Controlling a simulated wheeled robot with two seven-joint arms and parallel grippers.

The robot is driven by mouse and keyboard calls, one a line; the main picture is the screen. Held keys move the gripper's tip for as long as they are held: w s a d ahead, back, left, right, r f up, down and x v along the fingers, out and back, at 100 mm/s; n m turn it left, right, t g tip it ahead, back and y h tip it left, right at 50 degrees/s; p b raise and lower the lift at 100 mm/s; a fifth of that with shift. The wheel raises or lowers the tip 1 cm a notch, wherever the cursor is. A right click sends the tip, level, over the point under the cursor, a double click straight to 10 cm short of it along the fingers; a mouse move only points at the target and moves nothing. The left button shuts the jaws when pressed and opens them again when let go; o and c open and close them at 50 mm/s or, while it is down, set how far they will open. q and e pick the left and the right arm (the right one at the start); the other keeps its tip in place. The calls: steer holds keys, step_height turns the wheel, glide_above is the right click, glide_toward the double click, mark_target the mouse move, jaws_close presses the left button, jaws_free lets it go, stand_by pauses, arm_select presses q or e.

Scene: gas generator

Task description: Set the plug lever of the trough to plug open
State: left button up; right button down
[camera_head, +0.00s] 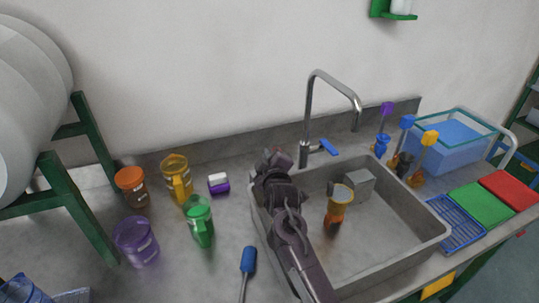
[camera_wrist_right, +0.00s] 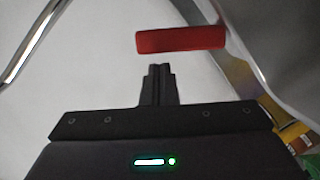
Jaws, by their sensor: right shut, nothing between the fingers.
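The trough is a grey metal basin (camera_head: 415,240) set in the bench. A red bar-shaped handle (camera_wrist_right: 181,40), likely the plug lever, shows in the right wrist view just beyond my fingertips, with a small gap between. In the head view my arm and gripper mostly hide that spot. My right gripper (camera_head: 270,162) is over the back left corner of the basin; its fingers are shut together and empty in the wrist view (camera_wrist_right: 158,72). My left gripper is not in view.
A tall tap (camera_head: 309,105) with a blue handle (camera_head: 329,147) stands behind the basin. Coloured mugs (camera_head: 176,177) stand left, a blue water tub (camera_head: 448,142) right.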

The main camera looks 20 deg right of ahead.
steer(key=shift+d+f, duration=0.15)
steer(key=shift+f, duration=0.1)
steer(key=shift+d+r+p, duration=0.2)
steer(key=shift+d+p, duration=0.3)
steer(key=shift+p, duration=0.45)
steer(key=shift+d+f+m+p, duration=0.25)
steer(key=shift+d+m+p, duration=0.2)
steer(key=shift+m+p, duration=0.05)
steer(key=shift+d+f, duration=0.1)
steer(key=shift+f, duration=0.15)
